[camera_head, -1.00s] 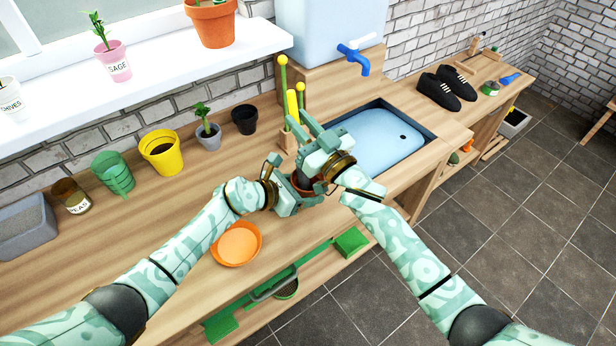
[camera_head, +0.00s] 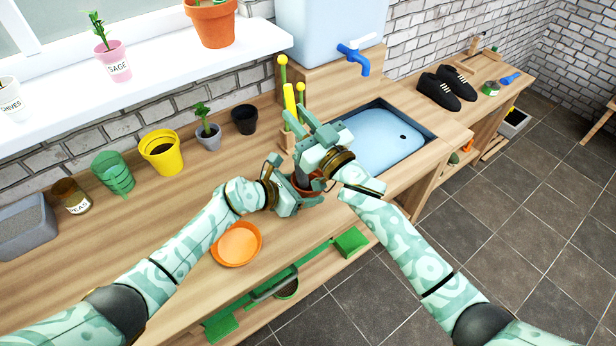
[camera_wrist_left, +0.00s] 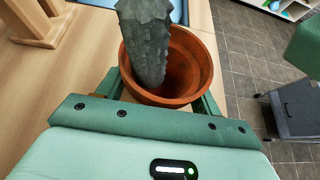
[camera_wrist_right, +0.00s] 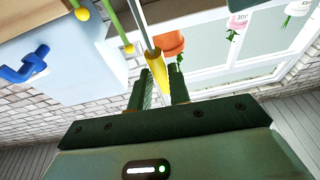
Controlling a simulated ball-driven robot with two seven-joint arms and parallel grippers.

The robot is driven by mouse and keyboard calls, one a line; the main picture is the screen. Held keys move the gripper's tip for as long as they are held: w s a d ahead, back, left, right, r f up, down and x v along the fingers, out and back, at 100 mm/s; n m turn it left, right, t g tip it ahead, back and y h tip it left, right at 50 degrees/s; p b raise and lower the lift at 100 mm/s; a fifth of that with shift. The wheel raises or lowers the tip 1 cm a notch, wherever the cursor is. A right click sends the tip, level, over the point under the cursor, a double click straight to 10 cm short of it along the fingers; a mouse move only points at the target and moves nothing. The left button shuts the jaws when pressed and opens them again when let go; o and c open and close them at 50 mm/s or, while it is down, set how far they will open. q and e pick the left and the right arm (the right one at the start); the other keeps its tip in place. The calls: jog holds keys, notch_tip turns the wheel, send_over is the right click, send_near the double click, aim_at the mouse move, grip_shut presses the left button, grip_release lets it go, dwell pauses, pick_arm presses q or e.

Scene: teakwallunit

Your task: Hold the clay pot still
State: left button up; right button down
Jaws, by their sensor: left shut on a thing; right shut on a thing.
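The clay pot (camera_wrist_left: 190,62) is a terracotta pot between the fingers of my left gripper (camera_wrist_left: 160,95), which is shut on it. In the head view the pot (camera_head: 317,185) is mostly hidden by both grippers, close over the bench. A rough, jagged grey-green piece (camera_wrist_left: 146,40) stands in the pot in the left wrist view, its top out of frame. My right gripper (camera_wrist_right: 163,88) is just above the pot, its fingers towards the wall.
A blue sink (camera_head: 385,140) lies to the right. An orange dish (camera_head: 237,244) is at the front left. Several pots stand along the wall. Bench left of my left arm is mostly clear.

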jog(key=shift+s+f, duration=1.05)
jog(key=shift+s+a+r, duration=0.2)
jog(key=shift+a+r, duration=0.05)
jog(key=shift+r, duration=0.3)
jog(key=shift+s+a+r, duration=0.15)
jog(key=shift+a+r, duration=0.1)
jog(key=shift+r, duration=0.3)
jog(key=shift+s+a+r, duration=0.2)
jog(key=shift+a+r, duration=0.05)
jog(key=shift+r, duration=0.3)
jog(key=shift+w+d, duration=0.1)
jog(key=shift+w+d+r, duration=0.2)
jog(key=shift+w+d, duration=0.4)
jog(key=shift+d, duration=0.25)
notch_tip(320, 180, up, 7)
dwell(0.4)
